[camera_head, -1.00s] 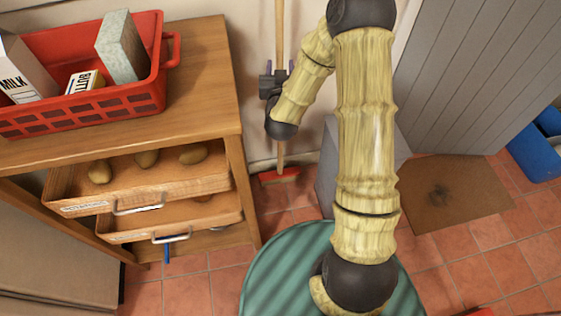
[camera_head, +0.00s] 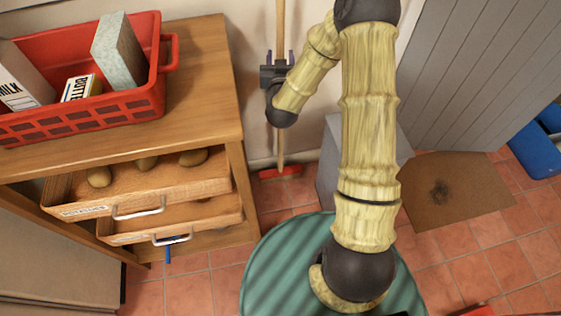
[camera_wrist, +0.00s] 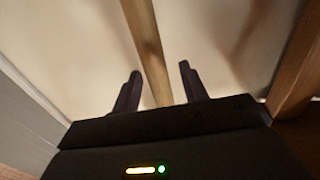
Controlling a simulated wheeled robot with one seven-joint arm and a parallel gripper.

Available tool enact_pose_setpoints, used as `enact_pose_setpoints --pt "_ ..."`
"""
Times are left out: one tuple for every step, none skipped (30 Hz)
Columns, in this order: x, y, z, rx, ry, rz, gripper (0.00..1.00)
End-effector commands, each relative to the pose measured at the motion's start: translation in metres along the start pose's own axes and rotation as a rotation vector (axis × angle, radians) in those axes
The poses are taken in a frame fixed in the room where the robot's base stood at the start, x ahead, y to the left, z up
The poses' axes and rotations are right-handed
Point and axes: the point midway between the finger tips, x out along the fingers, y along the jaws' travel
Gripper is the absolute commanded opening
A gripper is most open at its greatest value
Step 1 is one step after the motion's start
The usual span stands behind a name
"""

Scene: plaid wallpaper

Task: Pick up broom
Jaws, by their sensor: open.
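The broom stands upright near the wall, with a long wooden handle (camera_head: 281,30) and a red head (camera_head: 280,173) on the tiled floor. My gripper (camera_head: 280,58) is at the handle's upper part in the head view, and my arm covers some of the area beside it. In the wrist view the handle (camera_wrist: 150,50) runs between the two dark fingers of my gripper (camera_wrist: 158,88). The fingers are open, with a visible gap on each side of the handle.
A wooden cabinet (camera_head: 215,90) with two pulled-out drawers stands left of the broom. A red crate (camera_head: 110,125) holding cartons is on top. A grey box (camera_head: 330,165) stands right of the broom. A brown mat (camera_head: 455,205) and blue bin (camera_head: 535,145) lie farther right.

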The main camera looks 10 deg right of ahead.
Motion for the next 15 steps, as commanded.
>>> enact_pose_setpoints --pt "0.0000 0.0001 0.0000 0.000 0.000 0.000 0.43" --pt "0.0000 0.0001 0.0000 0.000 0.000 0.000 0.43" --pt "0.0000 0.0001 0.0000 0.000 0.000 0.000 0.40" --pt "0.0000 0.0001 0.0000 0.000 0.000 0.000 0.34" --pt "0.0000 0.0002 0.0000 0.000 0.000 0.000 0.28" --pt "0.0000 0.0002 0.0000 0.000 0.000 0.000 0.20" --pt "0.0000 0.0002 0.0000 0.000 0.000 0.000 0.14" --pt "0.0000 0.0002 0.0000 0.000 0.000 0.000 0.08" --pt "0.0000 0.0002 0.0000 0.000 0.000 0.000 0.00" --pt "0.0000 0.0002 0.0000 0.000 0.000 0.000 0.00" --pt "0.0000 0.0002 0.0000 0.000 0.000 0.000 0.00" --pt "0.0000 0.0002 0.0000 0.000 0.000 0.000 0.00" --pt "0.0002 0.0001 -0.0014 0.000 0.003 0.000 0.00" --pt "0.0003 0.0001 -0.0013 0.000 0.003 0.000 0.00" --pt "0.0002 0.0000 -0.0013 0.000 0.003 0.000 0.00"
